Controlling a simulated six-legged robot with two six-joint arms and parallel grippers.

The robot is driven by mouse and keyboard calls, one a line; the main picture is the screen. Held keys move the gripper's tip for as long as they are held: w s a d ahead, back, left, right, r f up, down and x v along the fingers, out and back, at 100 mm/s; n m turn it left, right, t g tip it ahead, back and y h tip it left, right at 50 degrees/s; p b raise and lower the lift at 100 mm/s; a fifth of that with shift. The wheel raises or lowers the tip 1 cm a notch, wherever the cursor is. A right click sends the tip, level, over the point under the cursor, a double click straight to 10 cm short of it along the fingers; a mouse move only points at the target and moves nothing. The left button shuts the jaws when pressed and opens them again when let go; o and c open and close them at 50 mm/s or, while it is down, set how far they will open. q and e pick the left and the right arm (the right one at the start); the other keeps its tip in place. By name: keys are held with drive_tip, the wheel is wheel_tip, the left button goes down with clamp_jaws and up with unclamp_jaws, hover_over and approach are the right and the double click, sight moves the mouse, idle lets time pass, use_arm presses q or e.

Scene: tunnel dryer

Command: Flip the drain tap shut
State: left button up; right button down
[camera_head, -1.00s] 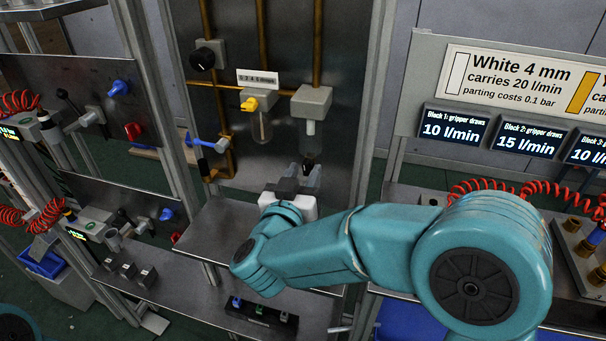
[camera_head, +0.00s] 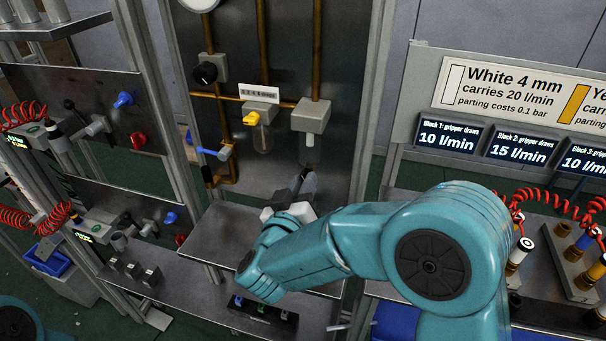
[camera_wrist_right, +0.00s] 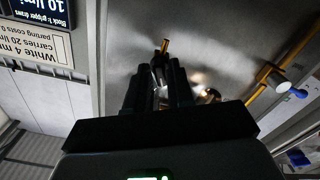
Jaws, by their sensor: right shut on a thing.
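The drain tap is under the bowl (camera_head: 309,152) of the right-hand grey unit (camera_head: 311,116) on the metal panel; my fingers mostly hide it, and its lever's angle cannot be made out. My right gripper (camera_head: 304,181) is just below that bowl, turned at a slant, shut on what appears to be the tap. In the right wrist view the two dark fingers (camera_wrist_right: 160,88) stand close together around a small greyish part (camera_wrist_right: 158,70) in front of the panel. My left gripper is not in view.
A yellow-knobbed unit (camera_head: 259,112) and a blue-handled valve (camera_head: 211,151) sit left of the bowl on the copper pipes. A metal shelf (camera_head: 222,232) lies below. Displays (camera_head: 446,137) and red coiled hoses stand at the right.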

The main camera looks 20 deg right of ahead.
drive_tip(key=shift+r+n+p, duration=0.1)
drive_tip(key=shift+n+p, duration=4.75)
drive_tip(key=shift+n, duration=1.45)
drive_tip(key=c, duration=1.2)
unclamp_jaws()
drive_tip(key=shift+o, duration=0.2)
